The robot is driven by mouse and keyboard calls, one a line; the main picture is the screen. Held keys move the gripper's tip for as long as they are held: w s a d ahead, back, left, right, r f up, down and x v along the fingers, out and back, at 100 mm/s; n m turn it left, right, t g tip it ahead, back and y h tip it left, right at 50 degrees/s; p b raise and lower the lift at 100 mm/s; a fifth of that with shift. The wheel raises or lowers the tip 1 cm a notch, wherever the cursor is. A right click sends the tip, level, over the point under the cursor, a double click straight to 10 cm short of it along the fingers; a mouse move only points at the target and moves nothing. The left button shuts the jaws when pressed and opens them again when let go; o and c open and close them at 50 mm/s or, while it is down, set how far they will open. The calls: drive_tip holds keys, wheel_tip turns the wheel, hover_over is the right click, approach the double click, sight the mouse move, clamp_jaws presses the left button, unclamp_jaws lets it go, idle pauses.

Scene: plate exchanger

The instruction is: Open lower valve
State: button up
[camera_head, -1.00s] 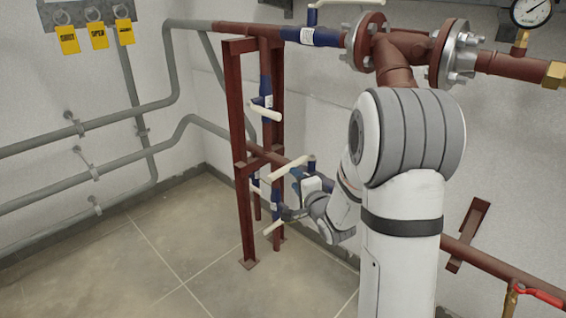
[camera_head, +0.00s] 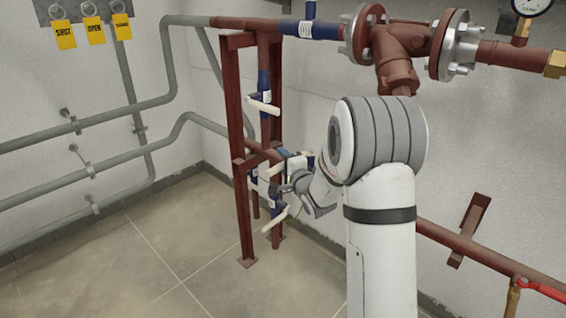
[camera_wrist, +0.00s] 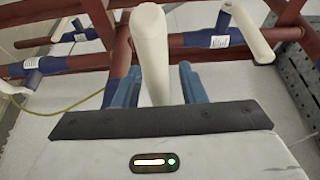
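A white lever handle (camera_wrist: 150,50) stands between the two blue fingers of my gripper (camera_wrist: 157,85) in the wrist view. The fingers are apart, with a visible gap on the right side of the lever; contact on the left is unclear. In the head view my gripper (camera_head: 270,186) is at the red stand, among the lower blue valves. One white lever (camera_head: 276,219) hangs slanted low on the stand. The lever on the horizontal pipe is largely hidden by my arm. I cannot tell which valve the lever between my fingers belongs to.
An upper valve lever (camera_head: 263,103) is on the stand's vertical pipe. The wrist view shows other blue valves, one at left (camera_wrist: 40,66) and one at right (camera_wrist: 212,40). Red stand posts (camera_head: 238,150) flank the valves. Yellow tags (camera_head: 95,31) hang on the wall. The floor (camera_head: 120,265) at left is clear.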

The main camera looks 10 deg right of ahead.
drive_tip(key=shift+c, duration=0.3)
clamp_jaws()
drive_tip(key=shift+s+a+y, duration=0.15)
drive_tip(key=shift+y, duration=0.15)
